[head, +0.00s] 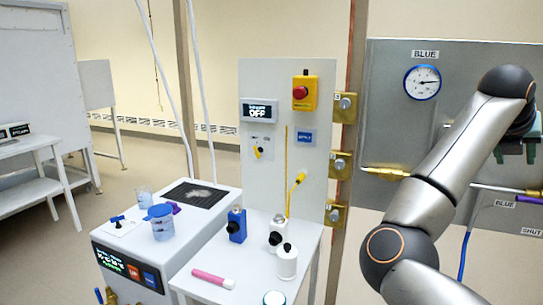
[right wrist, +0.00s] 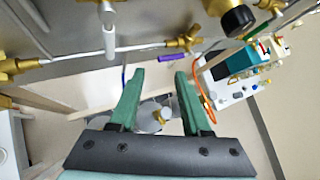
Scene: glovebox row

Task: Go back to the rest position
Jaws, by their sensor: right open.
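Pipework with brass fittings (right wrist: 187,42) and a purple-handled valve (right wrist: 172,66) shows beyond the fingertips. I cannot tell how far off it is. My left gripper is not in view.
The panel carries a BLUE gauge (head: 422,82) and a brass valve (head: 386,173). A white side table (head: 210,283) holds bottles and a pink marker (head: 212,279). A white machine (head: 130,245) stands left of it. Open floor (head: 120,175) lies behind at the left.

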